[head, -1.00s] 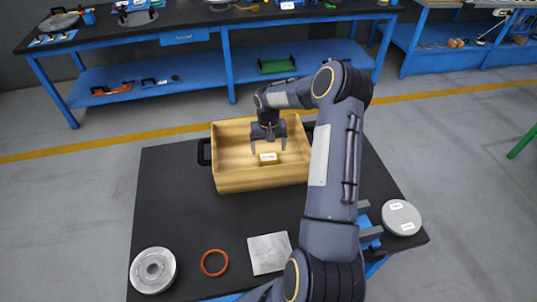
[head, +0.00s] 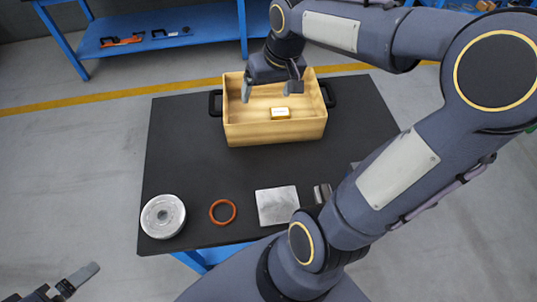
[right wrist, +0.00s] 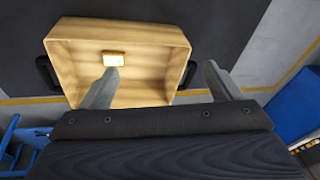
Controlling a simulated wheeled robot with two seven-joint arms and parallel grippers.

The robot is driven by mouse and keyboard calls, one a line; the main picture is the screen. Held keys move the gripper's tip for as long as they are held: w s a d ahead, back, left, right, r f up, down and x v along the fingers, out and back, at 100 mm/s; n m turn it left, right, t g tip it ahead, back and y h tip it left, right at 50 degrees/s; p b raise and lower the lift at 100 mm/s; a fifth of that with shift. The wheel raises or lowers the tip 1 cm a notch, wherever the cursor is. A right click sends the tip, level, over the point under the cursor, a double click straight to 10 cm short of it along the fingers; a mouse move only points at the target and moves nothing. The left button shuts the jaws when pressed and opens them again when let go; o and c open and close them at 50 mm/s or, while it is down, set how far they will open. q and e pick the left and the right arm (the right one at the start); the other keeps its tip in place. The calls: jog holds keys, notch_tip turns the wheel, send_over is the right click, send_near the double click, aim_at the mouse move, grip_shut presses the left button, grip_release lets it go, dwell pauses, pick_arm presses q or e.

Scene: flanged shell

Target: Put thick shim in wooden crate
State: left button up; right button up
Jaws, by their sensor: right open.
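The wooden crate (head: 275,134) stands at the back of the black table, with a dark handle at each end. It also shows in the right wrist view (right wrist: 130,98). A small brass-coloured block (head: 280,114) with a white label lies on the crate's floor, and appears to be the thick shim; its label is too small to read. It shows in the right wrist view (right wrist: 113,58) beyond one fingertip. My right gripper (head: 270,91) is open and empty over the crate, apart from the block. My left gripper (head: 72,283) shows only partly at the lower left; its jaw opening is unclear.
On the black table (head: 190,140), a round metal flange (head: 163,216), an orange ring (head: 222,211) and a square metal plate (head: 277,206) lie along the front edge. My right arm covers the table's right side. A blue bench (head: 170,30) stands behind.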

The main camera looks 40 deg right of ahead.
jog(key=s+a+f+n+t+y, duration=0.1)
jog(key=s+a+n+t+y, duration=0.1)
jog(key=s+a, duration=0.9)
jog(key=s, duration=0.3)
jog(key=shift+f+t+y, duration=0.25)
jog(key=shift+t+y, duration=0.05)
jog(key=shift+y, duration=0.1)
jog(key=shift+s, duration=0.1)
